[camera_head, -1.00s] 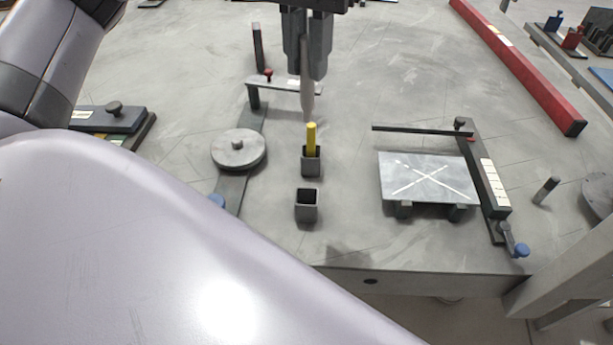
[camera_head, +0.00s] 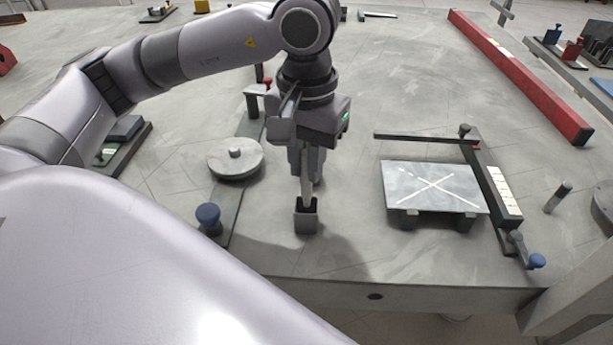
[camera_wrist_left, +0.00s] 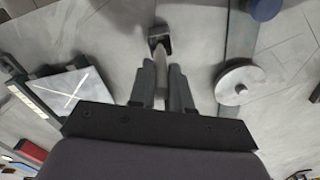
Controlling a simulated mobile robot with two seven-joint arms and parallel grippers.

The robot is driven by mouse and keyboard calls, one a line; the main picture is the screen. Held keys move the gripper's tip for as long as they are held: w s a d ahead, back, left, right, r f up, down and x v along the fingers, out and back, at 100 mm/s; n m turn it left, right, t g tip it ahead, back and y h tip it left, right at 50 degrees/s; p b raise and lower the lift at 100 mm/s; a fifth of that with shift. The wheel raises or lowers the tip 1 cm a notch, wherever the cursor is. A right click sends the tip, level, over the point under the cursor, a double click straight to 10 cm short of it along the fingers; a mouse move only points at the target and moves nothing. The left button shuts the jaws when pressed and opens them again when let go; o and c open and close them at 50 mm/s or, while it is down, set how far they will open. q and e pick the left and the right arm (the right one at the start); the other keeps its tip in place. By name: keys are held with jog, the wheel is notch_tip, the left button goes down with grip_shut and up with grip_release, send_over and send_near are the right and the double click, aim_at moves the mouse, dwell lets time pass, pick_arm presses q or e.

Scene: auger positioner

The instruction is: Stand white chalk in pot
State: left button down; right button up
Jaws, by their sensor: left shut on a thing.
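My left gripper (camera_head: 307,172) is shut on a pale, whitish-grey chalk (camera_head: 307,190) and holds it upright, pointing down. Below it stands a small dark square pot (camera_head: 306,222) near the front of the table. The chalk's lower end is at the pot's mouth; I cannot tell how far inside it is. The left wrist view shows the chalk (camera_wrist_left: 161,68) between the fingers (camera_wrist_left: 162,88), with its tip lined up with the pot (camera_wrist_left: 159,36). The other pot with the yellow stick is hidden behind my left gripper. My right gripper is not in view.
A round grey disc (camera_head: 235,160) on a dark bar and a blue knob (camera_head: 208,215) lie left of the pot. A plate with a white cross (camera_head: 432,187) stands to the right, beside a dark rail (camera_head: 490,180). Table between pot and plate is clear.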

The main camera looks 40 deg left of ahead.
aim_at(306, 197)
pick_arm(q)
notch_tip(306, 197, down, 4)
jog(key=shift+r, duration=0.25)
jog(key=shift+f+b, duration=0.65)
jog(key=shift+b, duration=0.3)
jog(key=c, duration=1.1)
grip_release()
jog(key=shift+r, duration=0.1)
jog(key=shift+o, duration=0.2)
